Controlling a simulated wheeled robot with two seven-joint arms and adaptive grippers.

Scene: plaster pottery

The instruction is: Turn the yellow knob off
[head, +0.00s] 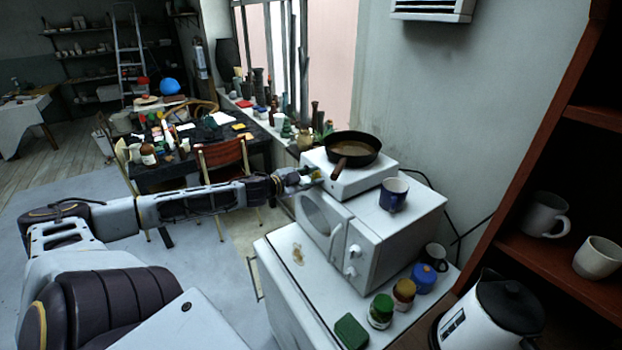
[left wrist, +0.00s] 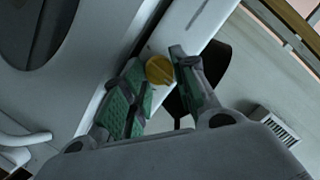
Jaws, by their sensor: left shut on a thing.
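The yellow knob (left wrist: 159,70) sits on the front face of the white hot plate (head: 357,181), which stands on the microwave. My left gripper (left wrist: 166,82) has its green-padded fingers on either side of the knob and is shut on it. In the head view, the left gripper (head: 306,178) reaches the hot plate's front from the left, and a small yellow patch of the knob (head: 317,173) shows there. The knob's exact turn angle is hard to tell. My right gripper is not in view.
A dark frying pan (head: 352,146) rests on the hot plate, its handle toward the front. A blue mug (head: 393,195) stands on the microwave (head: 371,237). Several jars, a dark mug (head: 434,257) and a kettle (head: 490,315) stand at the lower right. A red chair (head: 222,155) is behind my arm.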

